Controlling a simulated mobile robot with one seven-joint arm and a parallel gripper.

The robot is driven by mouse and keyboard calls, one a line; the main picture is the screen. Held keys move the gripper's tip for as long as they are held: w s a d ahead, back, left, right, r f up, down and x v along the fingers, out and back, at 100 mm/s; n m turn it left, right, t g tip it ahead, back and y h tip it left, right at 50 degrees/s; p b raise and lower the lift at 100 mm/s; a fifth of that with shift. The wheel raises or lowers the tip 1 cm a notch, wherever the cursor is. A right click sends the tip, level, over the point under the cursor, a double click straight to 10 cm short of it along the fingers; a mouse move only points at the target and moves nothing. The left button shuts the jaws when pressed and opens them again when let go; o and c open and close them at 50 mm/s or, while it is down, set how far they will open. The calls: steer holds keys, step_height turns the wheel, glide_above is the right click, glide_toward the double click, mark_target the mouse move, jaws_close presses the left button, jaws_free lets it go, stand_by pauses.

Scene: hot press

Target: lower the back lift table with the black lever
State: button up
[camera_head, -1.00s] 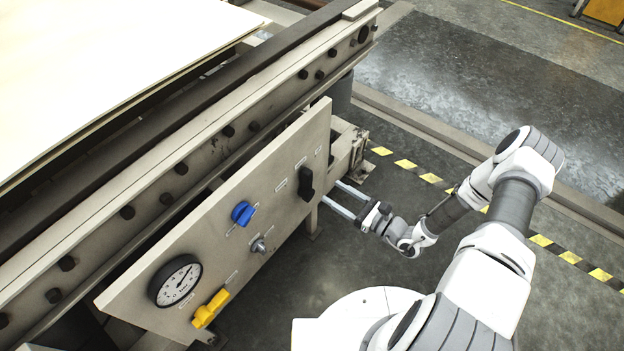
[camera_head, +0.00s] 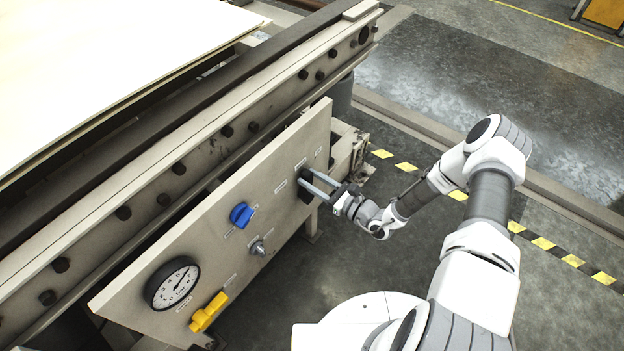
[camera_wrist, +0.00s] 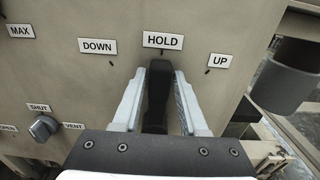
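The black lever (camera_wrist: 157,88) stands upright on the beige control panel (camera_head: 275,208), pointing at the HOLD label (camera_wrist: 163,41). The DOWN label (camera_wrist: 97,46) is to its left and the UP label (camera_wrist: 219,61) to its right. My gripper (camera_wrist: 160,80) is open, with one finger on each side of the lever; a gap shows on the right side, and contact on the left is unclear. In the head view my gripper (camera_head: 304,181) reaches the lever (camera_head: 306,193) from the right and partly hides it. I cannot tell which part is the back lift table.
A blue knob (camera_head: 241,215), a small grey SHUT/VENT knob (camera_head: 258,248), a yellow handle (camera_head: 208,312) and a dial gauge (camera_head: 173,284) sit further left on the panel. A large pale board (camera_head: 100,70) lies above the steel beam (camera_head: 160,180). A grey cylinder (camera_wrist: 284,85) stands right of the panel.

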jaws_close()
stand_by(1.1)
